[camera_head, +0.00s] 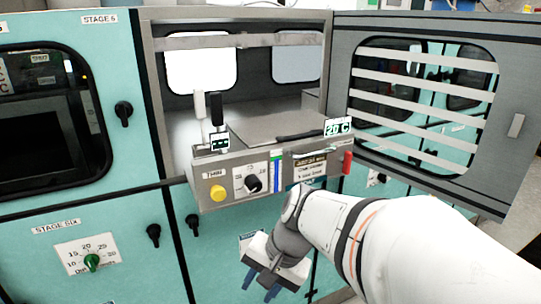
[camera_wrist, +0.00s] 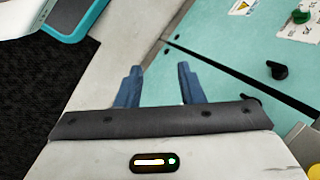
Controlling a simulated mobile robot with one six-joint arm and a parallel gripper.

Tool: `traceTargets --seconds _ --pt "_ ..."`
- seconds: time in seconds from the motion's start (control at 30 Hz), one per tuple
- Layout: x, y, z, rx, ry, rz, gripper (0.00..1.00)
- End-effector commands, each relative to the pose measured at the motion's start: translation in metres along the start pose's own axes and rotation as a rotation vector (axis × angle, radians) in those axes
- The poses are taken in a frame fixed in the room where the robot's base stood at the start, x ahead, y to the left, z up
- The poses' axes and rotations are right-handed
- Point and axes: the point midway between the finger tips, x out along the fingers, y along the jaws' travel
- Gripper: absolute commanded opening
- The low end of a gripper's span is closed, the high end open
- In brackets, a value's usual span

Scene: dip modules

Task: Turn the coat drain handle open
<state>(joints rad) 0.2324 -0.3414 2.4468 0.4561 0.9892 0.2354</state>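No label reading coat drain is legible, so I cannot tell which handle is the coat drain. Black turn handles show on the lower teal panels, one at left (camera_head: 153,235) and one nearer the middle (camera_head: 192,223). A red handle (camera_head: 347,162) is at the right end of the pulled-out grey unit. My gripper (camera_head: 260,286) points down in front of the lower teal panel, below that unit. In the wrist view my gripper (camera_wrist: 159,82) has its two blue fingers well apart with nothing between them. A black handle (camera_wrist: 277,70) is right of the fingers, apart from them.
The grey control unit (camera_head: 218,172) juts out above my gripper, with a yellow button (camera_head: 217,193) and a black dial (camera_head: 253,183). A slatted door (camera_head: 340,60) stands open at right. A green dial (camera_head: 92,262) is at lower left. Dark floor (camera_wrist: 40,85) shows at left.

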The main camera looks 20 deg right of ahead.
Motion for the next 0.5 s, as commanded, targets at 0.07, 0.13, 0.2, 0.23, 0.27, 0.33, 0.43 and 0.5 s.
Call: traceTargets --seconds 0.07,0.13,0.2,0.23,0.27,0.33,0.43,0.5 --pt "-0.008 -0.007 -0.024 0.295 -0.05 -0.143 0.35" --pt "-0.019 -0.014 -0.047 0.534 -0.094 -0.284 0.35" --pt "-0.036 -0.018 -0.077 0.761 -0.135 -0.438 0.35" --pt "-0.044 -0.017 -0.091 0.856 -0.152 -0.508 0.35" --pt "-0.053 -0.015 -0.106 0.947 -0.17 -0.58 0.35" --pt "-0.078 -0.005 -0.141 1.143 -0.206 -0.756 0.35" --pt "-0.116 0.022 -0.189 1.371 -0.254 -1.011 0.35" --pt "-0.142 0.046 -0.215 1.485 -0.279 -1.175 0.35"
